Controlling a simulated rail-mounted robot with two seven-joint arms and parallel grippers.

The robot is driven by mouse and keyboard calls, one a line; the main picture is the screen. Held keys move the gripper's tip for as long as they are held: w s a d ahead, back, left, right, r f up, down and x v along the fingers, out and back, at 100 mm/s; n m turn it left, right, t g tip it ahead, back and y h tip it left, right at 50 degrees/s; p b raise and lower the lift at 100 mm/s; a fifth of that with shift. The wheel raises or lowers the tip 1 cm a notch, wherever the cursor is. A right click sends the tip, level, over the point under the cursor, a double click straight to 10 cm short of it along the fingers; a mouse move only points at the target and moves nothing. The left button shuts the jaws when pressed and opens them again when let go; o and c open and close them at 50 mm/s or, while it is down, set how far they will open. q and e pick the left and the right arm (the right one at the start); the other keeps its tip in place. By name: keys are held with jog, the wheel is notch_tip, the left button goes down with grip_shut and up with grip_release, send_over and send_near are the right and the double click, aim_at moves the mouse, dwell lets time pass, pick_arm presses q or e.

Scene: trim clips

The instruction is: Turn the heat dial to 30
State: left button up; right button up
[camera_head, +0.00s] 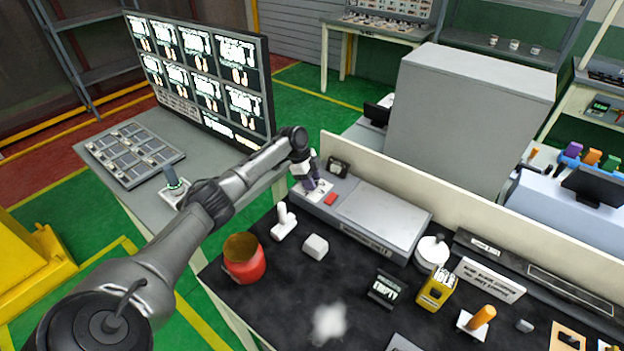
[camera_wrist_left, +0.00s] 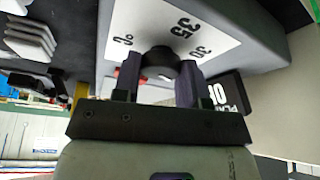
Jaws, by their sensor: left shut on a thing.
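My left gripper (camera_head: 312,185) points down at the left end of a grey heating unit (camera_head: 385,215) on the black bench. In the left wrist view the gripper (camera_wrist_left: 160,75) is shut on a dark round heat dial (camera_wrist_left: 160,57), one finger on each side. A white scale plate (camera_wrist_left: 207,20) lies around the dial. Its printed marks include 35 near the middle and what looks like 30 to the right. The dial's pointer is hidden, so I cannot tell its setting. In the head view the gripper covers the dial. My right gripper is not in view.
A red button (camera_head: 331,199) sits beside the scale plate on the unit. A low cream partition (camera_head: 450,205) runs behind it. A red pot (camera_head: 244,262), a white-handled tool (camera_head: 285,222) and a yellow box (camera_head: 436,290) stand on the bench. A monitor panel (camera_head: 205,75) is at left.

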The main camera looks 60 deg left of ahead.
pick_arm(q)
jog(key=n+p, duration=0.2)
jog(key=p, duration=0.2)
jog(key=n+t+y+p, duration=0.1)
jog(key=n+p, duration=0.2)
jog(key=n+y+p, duration=0.1)
jog(key=n+p, duration=0.2)
jog(key=p, duration=0.1)
jog(key=shift+d+r+t+p, duration=0.2)
jog(key=shift+r+t+p, duration=0.1)
jog(key=shift+r, duration=0.1)
jog(key=shift+f+n+y+p, duration=0.25)
jog(key=shift+n+y+p, duration=0.65)
jog(key=shift+n+p, duration=0.85)
jog(key=o, duration=0.9)
jog(key=shift+s+f, duration=0.1)
jog(key=shift+s+r, duration=0.15)
jog(key=shift+r, duration=0.3)
jog(key=shift+p+v, duration=0.9)
jog(key=shift+v, duration=5.55)
